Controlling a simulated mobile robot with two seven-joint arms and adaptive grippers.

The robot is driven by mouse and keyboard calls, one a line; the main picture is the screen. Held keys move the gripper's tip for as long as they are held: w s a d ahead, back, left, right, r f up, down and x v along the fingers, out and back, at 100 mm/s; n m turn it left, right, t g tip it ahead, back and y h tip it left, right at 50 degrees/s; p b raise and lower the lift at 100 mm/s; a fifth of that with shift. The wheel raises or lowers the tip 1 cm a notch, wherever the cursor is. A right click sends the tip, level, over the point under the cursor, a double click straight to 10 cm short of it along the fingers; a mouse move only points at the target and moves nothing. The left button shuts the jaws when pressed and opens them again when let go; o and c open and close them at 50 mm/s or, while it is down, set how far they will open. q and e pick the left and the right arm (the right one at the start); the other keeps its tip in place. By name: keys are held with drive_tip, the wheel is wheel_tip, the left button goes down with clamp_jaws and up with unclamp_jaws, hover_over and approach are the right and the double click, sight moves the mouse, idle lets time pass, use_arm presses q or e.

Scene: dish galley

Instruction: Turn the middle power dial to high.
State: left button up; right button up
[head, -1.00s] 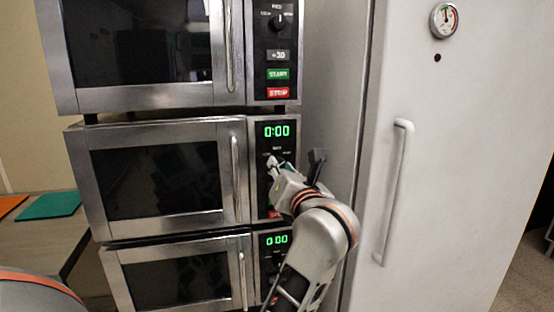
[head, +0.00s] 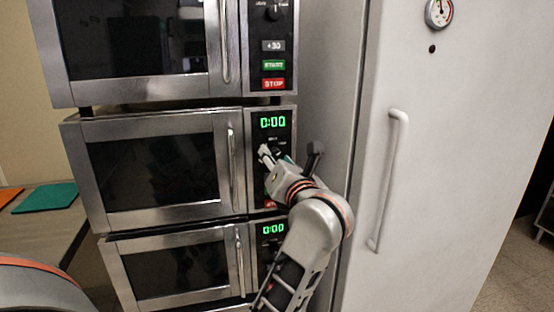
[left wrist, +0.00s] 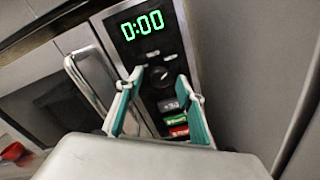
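The middle microwave (head: 75,160) has a black control panel with a green 0:00 display (head: 272,122). My left gripper (head: 274,155) is in front of this panel just below the display and hides most of the dial in the head view. In the left wrist view the black round power dial (left wrist: 162,77) shows between the two teal-padded fingers, near their tips. The fingers are apart, one on each side of the dial, and I see no clear contact. The dial's exact setting is too small to read. My right gripper is not in view.
Another microwave (head: 50,92) is above and one (head: 118,275) below. The panel's START button (left wrist: 176,121) and STOP button (left wrist: 179,132) lie below the dial. A white fridge door with a long handle (head: 388,180) stands at the right. A teal mat (head: 46,197) lies at the left.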

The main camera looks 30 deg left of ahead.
sight(272, 125)
use_arm(q)
wheel_tip(272, 125, up, 10)
idle(0.6)
idle(0.5)
